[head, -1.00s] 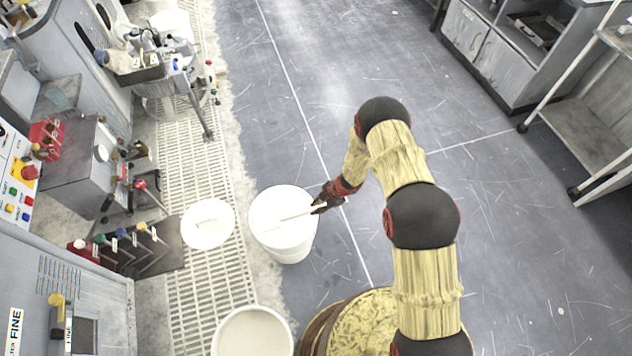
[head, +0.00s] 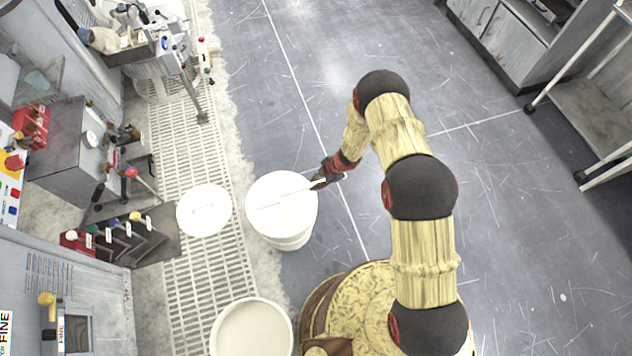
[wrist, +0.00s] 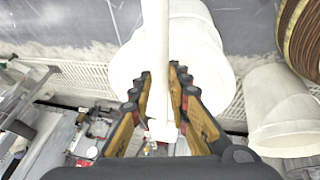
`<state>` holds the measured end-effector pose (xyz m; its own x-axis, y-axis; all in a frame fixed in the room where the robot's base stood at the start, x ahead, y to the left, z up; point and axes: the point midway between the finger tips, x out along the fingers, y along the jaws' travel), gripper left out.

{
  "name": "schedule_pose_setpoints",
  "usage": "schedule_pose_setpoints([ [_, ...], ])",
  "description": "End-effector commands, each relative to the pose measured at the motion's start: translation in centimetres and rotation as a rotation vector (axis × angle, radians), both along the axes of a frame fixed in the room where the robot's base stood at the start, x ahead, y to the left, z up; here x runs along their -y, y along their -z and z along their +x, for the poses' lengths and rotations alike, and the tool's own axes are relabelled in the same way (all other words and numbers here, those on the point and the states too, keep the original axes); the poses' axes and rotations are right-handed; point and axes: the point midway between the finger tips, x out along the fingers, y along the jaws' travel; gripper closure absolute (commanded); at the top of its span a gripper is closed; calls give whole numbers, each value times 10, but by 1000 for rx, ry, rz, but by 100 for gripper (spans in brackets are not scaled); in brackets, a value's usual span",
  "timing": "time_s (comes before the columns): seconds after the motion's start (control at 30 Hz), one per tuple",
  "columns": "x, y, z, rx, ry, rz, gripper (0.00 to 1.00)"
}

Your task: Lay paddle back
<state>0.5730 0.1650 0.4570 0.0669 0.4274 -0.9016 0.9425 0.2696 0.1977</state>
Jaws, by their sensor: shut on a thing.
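The paddle (head: 286,194) is a long, thin white bar. My gripper (head: 328,176) is shut on it near one end, at the right rim of a white bucket (head: 284,239). The paddle reaches leftward over the bucket's white top; I cannot tell whether it touches it. In the wrist view the paddle (wrist: 156,60) runs between the two fingers of my gripper (wrist: 160,95), with the bucket (wrist: 203,50) behind it. The white paddle and white top blend, so its far end is hard to make out.
A round white lid-like disc (head: 204,210) lies left of the bucket on the floor grating (head: 200,265). An open pale bucket (head: 252,330) stands nearer me. A rack of levers (head: 130,235) is at the left. Clear grey floor (head: 400,60) lies beyond and to the right.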

Motion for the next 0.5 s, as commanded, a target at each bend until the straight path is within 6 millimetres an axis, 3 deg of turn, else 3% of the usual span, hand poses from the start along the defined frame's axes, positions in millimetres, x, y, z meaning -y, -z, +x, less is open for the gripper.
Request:
schedule_pose_setpoints([
  [0.5,0,50,0,0,1,0,100],
])
